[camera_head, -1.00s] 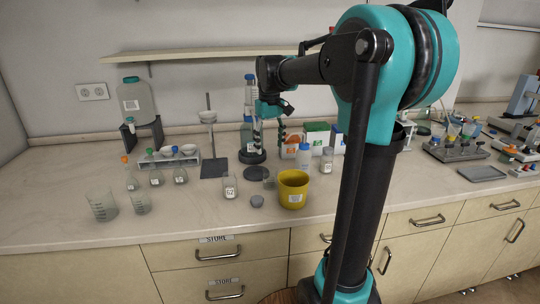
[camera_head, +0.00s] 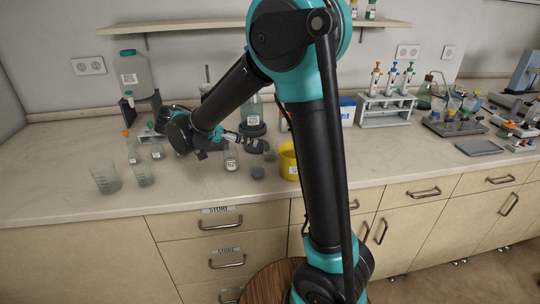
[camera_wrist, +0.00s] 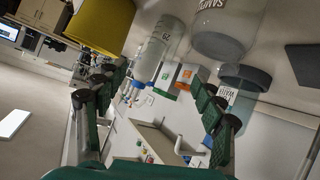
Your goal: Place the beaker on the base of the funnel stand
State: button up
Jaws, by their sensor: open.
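Two clear glass beakers stand at the bench's left front: a larger one (camera_head: 106,179) and a narrower one (camera_head: 142,174). I cannot tell which one the task means. The funnel stand is mostly behind my arm; its rod (camera_head: 207,75) shows above the arm and its base is hidden in the head view. In the wrist view a dark flat plate (camera_wrist: 306,64) looks like that base. My gripper (camera_head: 256,145) is low over the middle of the bench, right of both beakers. In the wrist view its fingers (camera_wrist: 155,105) are apart, with nothing seen held between them.
A small labelled glass jar (camera_head: 231,161) stands close to my gripper. The yellow container (camera_head: 288,160) is to its right, partly behind my arm. A grey round piece (camera_head: 258,172) lies in front. A large bottle (camera_head: 130,70) stands at back left.

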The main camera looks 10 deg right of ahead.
aim_at(276, 143)
jog(key=w+d+f, duration=0.1)
jog(key=d+f, duration=0.1)
jog(key=d, duration=0.2)
jog(key=w+d+f+m, duration=0.1)
jog(key=w+d+f, duration=0.1)
jog(key=d, duration=0.2)
jog(key=w+d+f+m+h, duration=0.1)
jog(key=w+d+f, duration=0.1)
jog(key=d, duration=0.3)
jog(key=shift+f+t, duration=0.15)
jog(key=shift+t, duration=0.25)
jog(key=c, duration=1.5)
jog(key=shift+c, duration=0.2)
